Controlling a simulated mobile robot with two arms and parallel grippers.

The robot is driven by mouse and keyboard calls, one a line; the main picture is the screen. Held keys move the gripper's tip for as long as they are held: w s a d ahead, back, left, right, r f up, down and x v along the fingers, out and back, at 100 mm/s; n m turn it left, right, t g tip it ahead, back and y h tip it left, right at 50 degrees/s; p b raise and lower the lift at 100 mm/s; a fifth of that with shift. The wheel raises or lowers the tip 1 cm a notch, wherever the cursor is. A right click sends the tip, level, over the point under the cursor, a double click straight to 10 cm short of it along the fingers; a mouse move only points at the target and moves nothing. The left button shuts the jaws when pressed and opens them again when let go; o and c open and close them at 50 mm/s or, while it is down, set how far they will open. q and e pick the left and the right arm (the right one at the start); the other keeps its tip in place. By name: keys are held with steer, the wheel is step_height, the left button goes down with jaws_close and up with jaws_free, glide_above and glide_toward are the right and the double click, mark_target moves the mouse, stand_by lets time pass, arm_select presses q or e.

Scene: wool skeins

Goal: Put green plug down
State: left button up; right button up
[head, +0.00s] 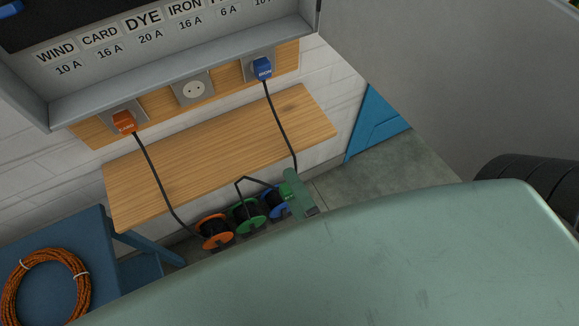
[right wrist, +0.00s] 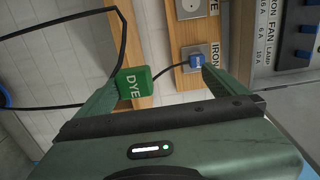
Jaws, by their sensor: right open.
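The green plug (right wrist: 134,82), marked DYE, shows in the right wrist view between the fingers of my right gripper (right wrist: 160,78), close beside the left-hand finger. The fingers stand wide apart. In the head view the green plug (head: 286,190) is a small patch beside my right gripper (head: 298,192), in front of the wooden shelf's right part. A black cord runs from it towards the green reel (head: 250,216). I cannot tell whether the plug touches a finger or rests on anything. My left gripper is out of view.
An orange plug (head: 124,121) and a blue plug (head: 262,68) sit in the outer sockets; the middle socket (head: 194,89) is empty. The wooden shelf (head: 215,150) below is bare. Orange (head: 214,244) and blue (head: 277,214) reels flank the green one. An orange cable coil (head: 82,290) lies lower left.

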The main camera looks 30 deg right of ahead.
steer(key=s, duration=0.6)
steer(key=shift+b, duration=0.3)
steer(key=shift+d, duration=0.1)
